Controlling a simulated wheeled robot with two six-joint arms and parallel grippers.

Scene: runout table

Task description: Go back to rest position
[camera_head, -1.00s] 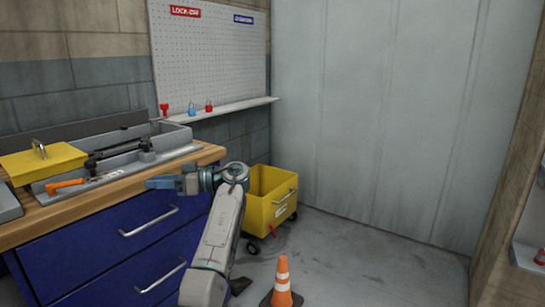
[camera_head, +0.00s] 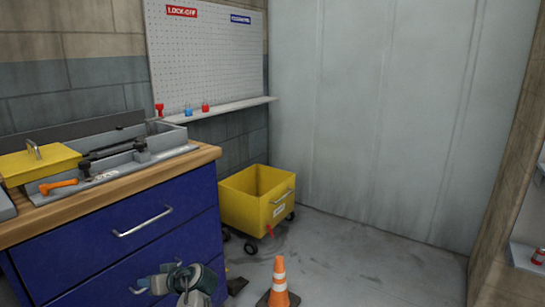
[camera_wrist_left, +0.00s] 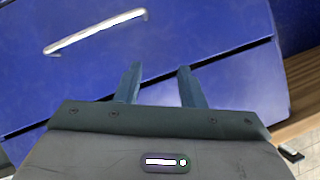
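My left gripper (camera_head: 153,281) is low in front of the blue drawer cabinet (camera_head: 190,205), at the bottom of the head view. In the left wrist view its two fingers (camera_wrist_left: 158,85) stand apart with nothing between them. Behind the fingers are the cabinet's blue drawer front and a silver handle (camera_wrist_left: 95,32). In the head view the gripper overlaps the lower drawer handle; I cannot tell whether it touches. My right gripper is in no view.
On the wooden bench top (camera_head: 150,182) are a yellow-lidded box (camera_head: 40,164), an orange-handled tool (camera_head: 58,186) and a grey tray (camera_head: 165,138). A yellow wheeled bin (camera_head: 245,208) and a traffic cone (camera_head: 279,280) stand on the floor. The floor right of the cone is clear.

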